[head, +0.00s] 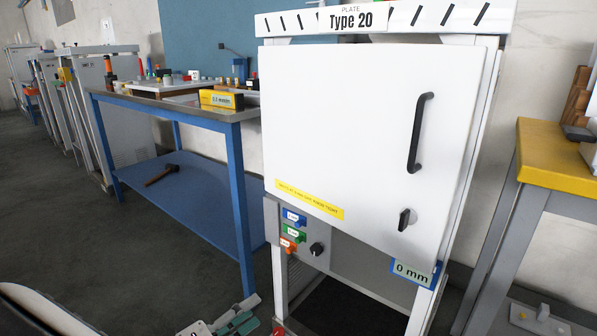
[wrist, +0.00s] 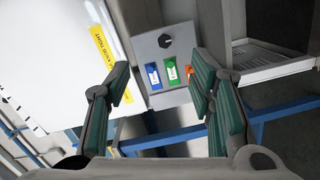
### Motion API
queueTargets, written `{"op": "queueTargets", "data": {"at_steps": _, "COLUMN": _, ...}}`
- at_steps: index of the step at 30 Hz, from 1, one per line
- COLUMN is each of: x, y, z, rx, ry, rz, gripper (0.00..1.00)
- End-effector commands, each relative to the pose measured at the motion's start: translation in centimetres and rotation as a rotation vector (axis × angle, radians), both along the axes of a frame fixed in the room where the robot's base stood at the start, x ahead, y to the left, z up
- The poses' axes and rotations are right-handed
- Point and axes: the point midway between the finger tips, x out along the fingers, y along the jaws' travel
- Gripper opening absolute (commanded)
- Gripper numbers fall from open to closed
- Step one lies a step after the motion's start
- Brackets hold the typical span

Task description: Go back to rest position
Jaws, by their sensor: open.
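My gripper (wrist: 160,82) is open and empty in the wrist view, with green pads on both fingers. Between and beyond the fingers is the grey control panel (wrist: 150,43) with a black knob and blue, green and orange buttons. Part of my gripper (head: 238,318) shows at the bottom edge of the head view, low in front of the cabinet and below the panel (head: 285,210). The white dispenser cabinet door (head: 350,130) is closed, with a black handle (head: 420,130) and a small black latch (head: 404,219). How far the fingers are from the panel is unclear.
A blue workbench (head: 240,190) with several items stands left of the cabinet, a hammer (head: 162,175) on its lower shelf. A yellow-topped table (head: 555,155) stands close on the right. Dark floor (head: 70,220) is free at left.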

Motion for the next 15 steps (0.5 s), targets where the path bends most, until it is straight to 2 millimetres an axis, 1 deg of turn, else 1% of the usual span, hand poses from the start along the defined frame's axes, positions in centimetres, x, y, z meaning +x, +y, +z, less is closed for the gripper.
{"op": "queueTargets", "data": {"at_steps": 8, "x": 0.5, "y": -4.3, "z": 2.8, "rx": 0.050, "ry": 0.088, "rz": -0.146, "gripper": 0.49}}
{"op": "queueTargets", "data": {"at_steps": 11, "x": 0.5, "y": -6.4, "z": 4.1, "rx": 0.077, "ry": 0.136, "rz": -0.215, "gripper": 0.49}}
{"op": "queueTargets", "data": {"at_steps": 14, "x": 0.3, "y": -9.1, "z": 5.8, "rx": 0.120, "ry": 0.197, "rz": -0.298, "gripper": 0.49}}
{"op": "queueTargets", "data": {"at_steps": 15, "x": 0.1, "y": -10.5, "z": 6.6, "rx": 0.142, "ry": 0.227, "rz": -0.338, "gripper": 0.49}}
